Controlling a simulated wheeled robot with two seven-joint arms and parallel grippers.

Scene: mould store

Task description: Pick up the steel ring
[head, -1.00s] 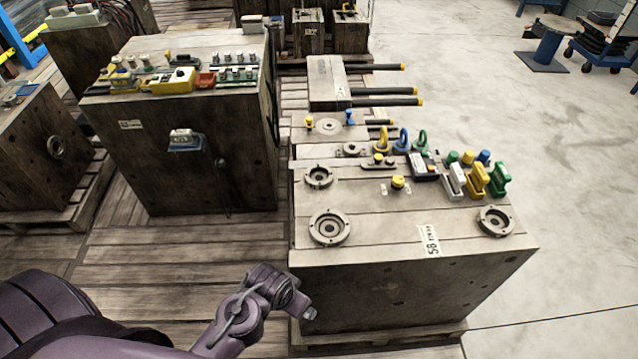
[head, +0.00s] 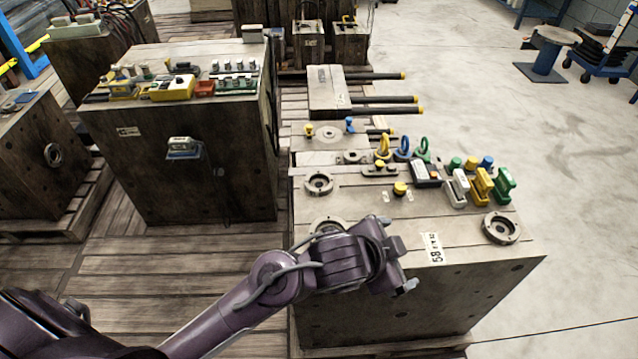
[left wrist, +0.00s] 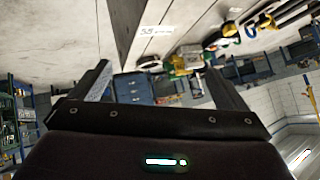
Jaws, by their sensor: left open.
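Several grey steel rings with dark centres lie on the near wooden-looking block. One ring (head: 319,184) is at the left, one (head: 501,228) at the right front corner. A third (head: 326,225) is at the front left, partly hidden by my left arm. I cannot tell which one the task means. My left gripper (head: 404,266) is at the block's front edge, left of the right-corner ring and apart from it. In the left wrist view its two fingers (left wrist: 157,68) are spread, with nothing between them. My right gripper is not in view.
The near block (head: 450,290) also carries yellow, blue and green eyebolts (head: 403,147), coloured handled pieces (head: 481,185) and a yellow knob (head: 400,188). Dark rods with yellow tips (head: 385,99) stick out behind. A larger block (head: 190,130) stands left.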

